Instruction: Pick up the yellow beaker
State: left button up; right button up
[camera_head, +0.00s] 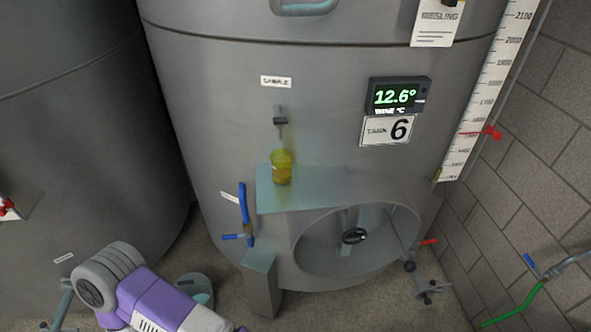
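The yellow beaker (281,168) stands upright on a small grey shelf (318,195) at the front of the steel tank. It is right below the sample tap (280,122), with a small gap between tap and beaker. Neither of my grippers shows. A purple and white arm part, which looks like mine, is at the bottom left, well below the beaker and apart from it.
The tank (225,110) fills the middle, with a display (398,96) and a round hatch (355,237). A blue-handled valve (245,212) sticks out left of the shelf. A bucket (195,287) and a grey post (261,285) stand below. A block wall (545,150) bounds the right.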

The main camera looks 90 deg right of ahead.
aim_at(281, 160)
jog(key=k, duration=0.55)
jog(key=z, duration=0.65)
